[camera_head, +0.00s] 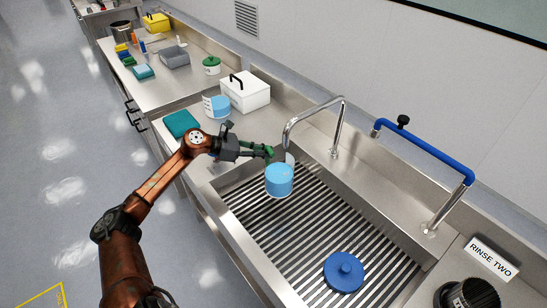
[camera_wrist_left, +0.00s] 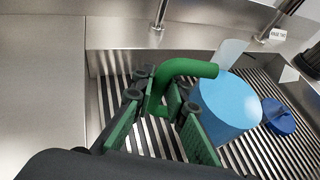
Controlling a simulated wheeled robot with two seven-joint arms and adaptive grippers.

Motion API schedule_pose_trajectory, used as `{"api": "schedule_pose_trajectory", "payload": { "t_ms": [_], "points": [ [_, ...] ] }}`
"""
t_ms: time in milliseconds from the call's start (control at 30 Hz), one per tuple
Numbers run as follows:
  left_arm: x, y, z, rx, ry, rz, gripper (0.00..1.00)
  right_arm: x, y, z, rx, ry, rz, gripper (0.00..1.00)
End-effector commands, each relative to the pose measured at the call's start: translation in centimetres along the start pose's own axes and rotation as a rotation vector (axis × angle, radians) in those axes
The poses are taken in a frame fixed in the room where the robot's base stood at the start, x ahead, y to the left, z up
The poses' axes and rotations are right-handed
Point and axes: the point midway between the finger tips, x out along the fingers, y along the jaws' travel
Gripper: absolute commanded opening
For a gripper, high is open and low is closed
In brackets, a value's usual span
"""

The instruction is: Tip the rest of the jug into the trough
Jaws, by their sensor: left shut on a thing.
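The jug (camera_head: 279,181) has a light blue body and hangs above the left end of the trough (camera_head: 235,198), a steel basin with a dark slatted floor. In the left wrist view, the jug's light blue side (camera_wrist_left: 228,106) and green handle (camera_wrist_left: 192,68) show, with a pale piece (camera_wrist_left: 230,53) at its far side. My left gripper (camera_head: 268,153) has green fingers and is shut on the handle; its fingers also show in the wrist view (camera_wrist_left: 160,108). The jug looks near upright. Its contents and any pouring stream cannot be made out. My right gripper is not in view.
A tall steel tap (camera_head: 337,125) arches close behind the jug. A blue-covered pipe (camera_head: 425,152) stands at the back rim. A blue knobbed lid (camera_head: 345,272) lies on the slats. A blue-and-white vessel (camera_head: 216,107), white box (camera_head: 246,93) and teal cloth (camera_head: 181,124) occupy the counter.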

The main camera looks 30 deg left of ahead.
Motion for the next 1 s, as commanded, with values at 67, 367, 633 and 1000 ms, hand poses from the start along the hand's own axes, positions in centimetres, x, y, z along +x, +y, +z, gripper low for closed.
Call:
{"api": "schedule_pose_trajectory", "payload": {
  "t_ms": [67,367,633,1000],
  "points": [
    [0.0,0.0,0.0,-0.001,-0.001,0.000,0.00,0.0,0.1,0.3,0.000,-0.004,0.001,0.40],
    [2.3,-0.1,-3.7,0.000,-0.001,-0.009,0.00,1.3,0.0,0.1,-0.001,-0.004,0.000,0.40],
    [3.2,-0.1,-6.2,0.002,-0.001,-0.006,0.00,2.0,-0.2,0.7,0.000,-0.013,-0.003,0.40],
    [3.0,-0.1,-6.2,0.002,-0.001,-0.004,0.00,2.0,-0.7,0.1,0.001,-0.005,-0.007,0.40]
  ]
}}
